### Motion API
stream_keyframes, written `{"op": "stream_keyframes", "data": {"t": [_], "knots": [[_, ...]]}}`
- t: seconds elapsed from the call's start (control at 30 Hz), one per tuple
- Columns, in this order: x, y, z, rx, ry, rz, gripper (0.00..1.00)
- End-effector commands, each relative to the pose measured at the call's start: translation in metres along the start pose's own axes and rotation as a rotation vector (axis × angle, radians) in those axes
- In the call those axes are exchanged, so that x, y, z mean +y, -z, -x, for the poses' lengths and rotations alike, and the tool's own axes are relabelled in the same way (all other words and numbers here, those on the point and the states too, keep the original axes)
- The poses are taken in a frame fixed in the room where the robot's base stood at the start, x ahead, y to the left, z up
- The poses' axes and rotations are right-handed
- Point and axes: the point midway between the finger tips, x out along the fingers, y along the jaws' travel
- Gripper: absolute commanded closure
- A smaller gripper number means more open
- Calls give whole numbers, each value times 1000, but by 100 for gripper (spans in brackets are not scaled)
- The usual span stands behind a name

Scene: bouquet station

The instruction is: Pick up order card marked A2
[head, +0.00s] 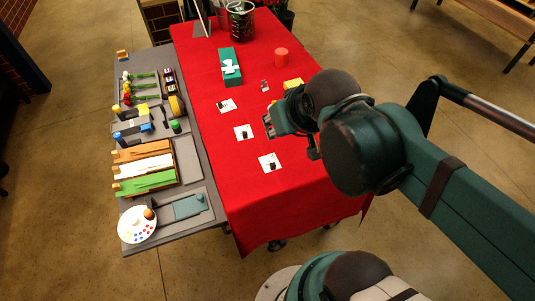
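Three white cards lie flat in a slanting row on the red-covered table (215,150): a far card (222,104), a middle card (239,129) and a near card (264,158). Each bears a small dark mark or item. The markings are too small to read, so I cannot tell which is A2. My gripper (268,126) is over the table, just right of the middle card and above and beyond the near card. Its fingers are small and dark here, and I cannot tell whether they are open or shut. My arm hides part of the table's right side.
A green box with a white bow (230,67), a red cylinder (281,57), a yellow object (293,83) and a metal bucket (241,22) stand farther back. A grey side table (205,165) at left holds flowers, ribbon rolls, coloured paper and a palette (137,224). The near red cloth is clear.

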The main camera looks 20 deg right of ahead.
Motion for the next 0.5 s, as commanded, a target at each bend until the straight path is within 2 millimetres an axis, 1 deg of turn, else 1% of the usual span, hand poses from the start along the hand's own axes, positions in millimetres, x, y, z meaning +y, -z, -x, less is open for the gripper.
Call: {"op": "stream_keyframes", "data": {"t": [0.33, 0.5], "knots": [[0, 0, -1, -4, 0, 10, 73], [-1, 0, -5, -26, 2, 66, 73]]}}
